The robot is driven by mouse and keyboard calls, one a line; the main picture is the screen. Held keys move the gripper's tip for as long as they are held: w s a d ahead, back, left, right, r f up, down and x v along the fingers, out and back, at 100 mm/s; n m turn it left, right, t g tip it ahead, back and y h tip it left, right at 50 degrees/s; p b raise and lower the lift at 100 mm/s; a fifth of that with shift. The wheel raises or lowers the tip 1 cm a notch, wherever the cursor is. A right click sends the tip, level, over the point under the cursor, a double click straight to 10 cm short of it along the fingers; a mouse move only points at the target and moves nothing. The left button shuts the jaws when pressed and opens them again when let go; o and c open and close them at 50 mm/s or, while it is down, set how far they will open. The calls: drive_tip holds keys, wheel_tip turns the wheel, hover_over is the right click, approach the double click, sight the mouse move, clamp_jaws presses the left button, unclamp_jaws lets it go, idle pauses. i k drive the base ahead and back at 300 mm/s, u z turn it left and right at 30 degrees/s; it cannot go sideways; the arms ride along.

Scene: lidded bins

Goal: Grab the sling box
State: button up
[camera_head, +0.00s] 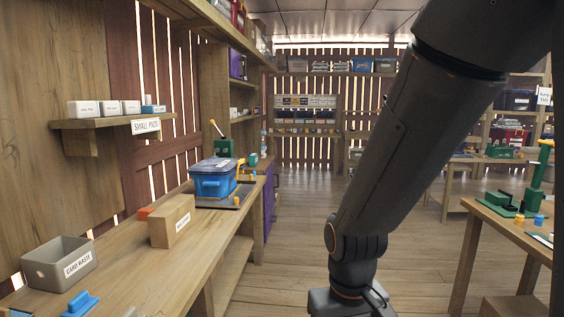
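I cannot make out a label reading "sling" on any box in view. A blue lidded box (212,178) sits on a dark tray at the far part of the left workbench. A brown box (172,220) with a small white label, too small to read, stands nearer on the same bench. My dark arm (420,130) reaches down from the top right to the bottom edge. My gripper is outside the picture.
A grey bin (60,265) labelled "CARD WASTE" and a blue handled piece (80,304) are on the near bench. A shelf (112,122) labelled "SMALL PADS" holds several white boxes. A table (507,226) with green fixtures stands at right. The middle floor (300,225) is clear.

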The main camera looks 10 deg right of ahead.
sight(253, 160)
drive_tip(key=z, duration=0.35)
drive_tip(key=i, duration=1.25)
drive_tip(key=z, duration=0.6)
drive_tip(key=i, duration=3.55)
drive_tip(key=u, duration=0.75)
drive_tip(key=i, duration=1.6)
drive_tip(key=u, duration=1.45)
drive_tip(key=i, duration=0.95)
drive_tip(key=u, duration=0.45)
